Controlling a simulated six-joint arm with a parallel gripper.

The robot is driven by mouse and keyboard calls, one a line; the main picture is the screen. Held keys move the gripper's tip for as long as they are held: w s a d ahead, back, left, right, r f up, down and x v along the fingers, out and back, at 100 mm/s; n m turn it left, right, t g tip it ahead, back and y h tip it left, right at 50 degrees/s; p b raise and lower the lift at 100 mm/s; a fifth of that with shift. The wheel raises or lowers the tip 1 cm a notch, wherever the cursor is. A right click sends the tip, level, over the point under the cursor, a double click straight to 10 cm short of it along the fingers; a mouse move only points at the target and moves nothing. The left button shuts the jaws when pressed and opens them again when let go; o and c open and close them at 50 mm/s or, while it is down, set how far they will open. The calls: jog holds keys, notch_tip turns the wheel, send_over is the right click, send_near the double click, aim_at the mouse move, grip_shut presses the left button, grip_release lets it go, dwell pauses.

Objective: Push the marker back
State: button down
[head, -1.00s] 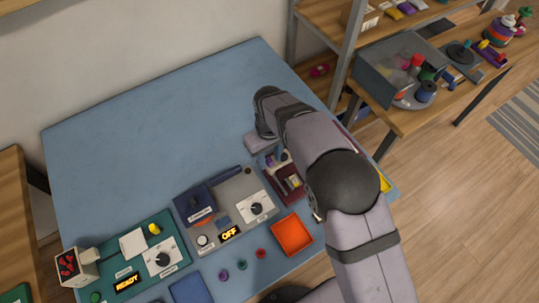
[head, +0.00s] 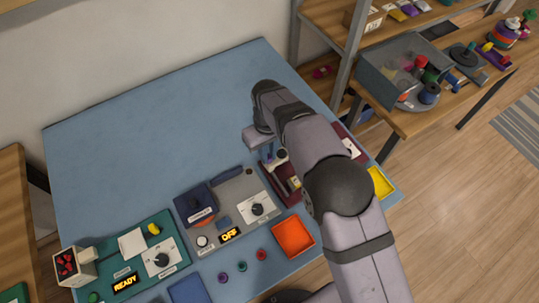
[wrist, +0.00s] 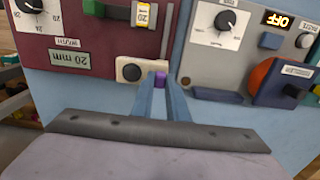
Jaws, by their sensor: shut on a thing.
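My gripper (wrist: 160,86) is shut on a small purple piece (wrist: 160,80), which shows between its two blue fingertips in the wrist view. The piece is at the edge of a maroon panel, beside a cream plate with a round black knob (wrist: 131,72). I cannot tell for sure that this purple piece is the marker. The maroon panel (wrist: 100,60) bears a "20 mm" label and a dial. In the head view, my arm covers much of that panel (head: 283,180), and the fingertips are hard to make out.
A grey panel with a dial (head: 257,209) and an "OFF" display is left of the maroon one. A teal panel (head: 125,267) reading "READY" is farther left. Orange (head: 294,237) and yellow (head: 381,183) trays lie near the front edge. The blue table's back is clear.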

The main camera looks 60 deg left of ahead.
jog(key=shift+a+r, duration=0.15)
jog(key=shift+a, duration=0.1)
jog(key=c, duration=1.7)
grip_release()
jog(key=shift+a, duration=0.1)
jog(key=shift+r+b, duration=1.25)
jog(key=shift+r, duration=2.3)
